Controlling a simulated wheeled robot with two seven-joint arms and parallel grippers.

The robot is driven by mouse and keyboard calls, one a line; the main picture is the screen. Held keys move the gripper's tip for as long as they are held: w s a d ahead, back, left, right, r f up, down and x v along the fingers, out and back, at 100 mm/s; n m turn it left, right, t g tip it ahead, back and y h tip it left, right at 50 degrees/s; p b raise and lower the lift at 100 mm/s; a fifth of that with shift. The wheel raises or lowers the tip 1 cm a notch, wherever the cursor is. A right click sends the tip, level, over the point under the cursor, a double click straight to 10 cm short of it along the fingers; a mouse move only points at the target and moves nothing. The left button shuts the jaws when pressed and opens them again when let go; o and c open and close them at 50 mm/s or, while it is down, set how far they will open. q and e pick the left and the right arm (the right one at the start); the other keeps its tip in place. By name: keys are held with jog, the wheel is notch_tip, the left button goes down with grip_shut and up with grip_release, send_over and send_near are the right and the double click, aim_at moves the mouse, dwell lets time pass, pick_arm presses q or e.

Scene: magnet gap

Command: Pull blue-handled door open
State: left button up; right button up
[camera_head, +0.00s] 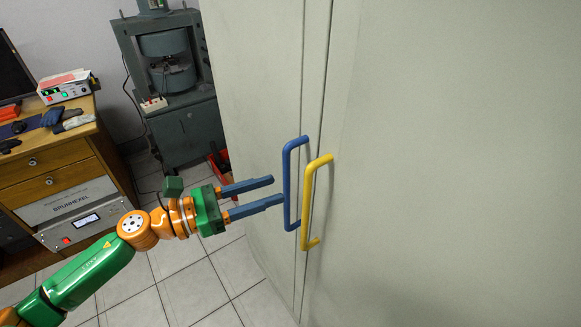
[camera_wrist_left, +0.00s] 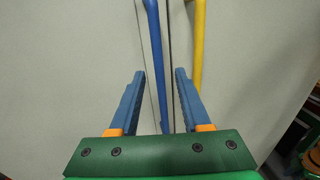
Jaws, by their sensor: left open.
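The blue handle (camera_head: 287,184) is an upright bar on the left door (camera_head: 255,75) of a pale cabinet. The door looks closed, with a thin seam beside the handle. My left gripper (camera_head: 278,190) is open, its two blue fingers pointing at the blue handle from the left. In the left wrist view the blue handle (camera_wrist_left: 154,60) runs down between the left gripper's fingers (camera_wrist_left: 157,75). I cannot tell whether the fingers touch it. My right gripper is in neither view.
A yellow handle (camera_head: 306,200) sits close to the right of the blue one, on the right door (camera_head: 450,180). A wooden desk (camera_head: 60,165) and a dark green machine (camera_head: 185,125) stand at the left. The tiled floor (camera_head: 190,295) before the cabinet is clear.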

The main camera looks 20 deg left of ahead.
pick_arm(q)
jog(key=p+x, duration=0.1)
jog(key=x, duration=0.3)
jog(key=shift+w+d+p, duration=0.2)
jog(key=shift+p, duration=0.15)
grip_shut()
dwell(1.2)
